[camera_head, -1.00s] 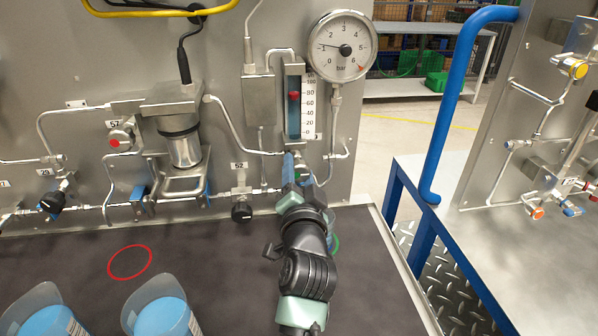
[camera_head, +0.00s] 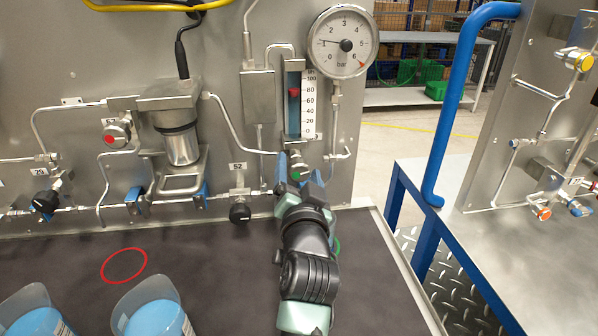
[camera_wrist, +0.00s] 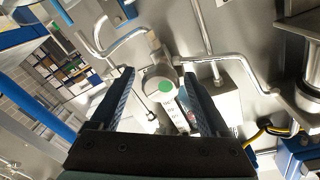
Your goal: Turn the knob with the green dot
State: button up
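The knob with the green dot (camera_wrist: 165,86) shows in the wrist view between the two blue fingers of my gripper (camera_wrist: 160,76). Gaps show on both sides of the knob, and I cannot see either finger touching it. In the head view, my gripper (camera_head: 299,173) reaches to the panel below the flow tube, its fingers apart. The green dot (camera_head: 295,174) just shows between them; most of the knob is hidden there.
A flow tube with a red float (camera_head: 293,92) and a round pressure gauge (camera_head: 343,43) are above. A black knob (camera_head: 240,213) and a red-dot knob (camera_head: 114,136) are to the left. Pipes run close by. Blue-filled beakers (camera_head: 160,318) stand on the dark mat (camera_head: 215,275).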

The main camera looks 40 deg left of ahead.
jog(key=shift+s+d, duration=0.1)
jog(key=b+v, duration=0.1)
jog(key=v, duration=1.1)
jog(key=shift+s+d+b, duration=0.2)
jog(key=shift+s+b, duration=0.1)
jog(key=shift+b, duration=0.05)
jog(key=w+d+r+t+h+p, duration=0.1)
jog(key=d+r+t+h+p, duration=0.15)
jog(key=d+r, duration=0.55)
jog(key=d+r+t+h+p, duration=0.2)
jog(key=d+r+t, duration=0.2)
jog(key=r, duration=0.8)
jog(key=w+d+r+t+h+p, duration=0.15)
jog(key=d+r+t, duration=0.35)
jog(key=r, duration=0.6)
jog(key=s+d+r+m+t+h+p, duration=0.2)
jog(key=s+d+r+t+h, duration=0.1)
jog(key=s+d+r+h, duration=0.3)
notch_tip(320, 180, up, 5)
jog(key=d, duration=0.2)
jog(key=shift+s+d+f+h, duration=0.25)
jog(key=shift+d+h, duration=0.05)
jog(key=shift+d, duration=0.1)
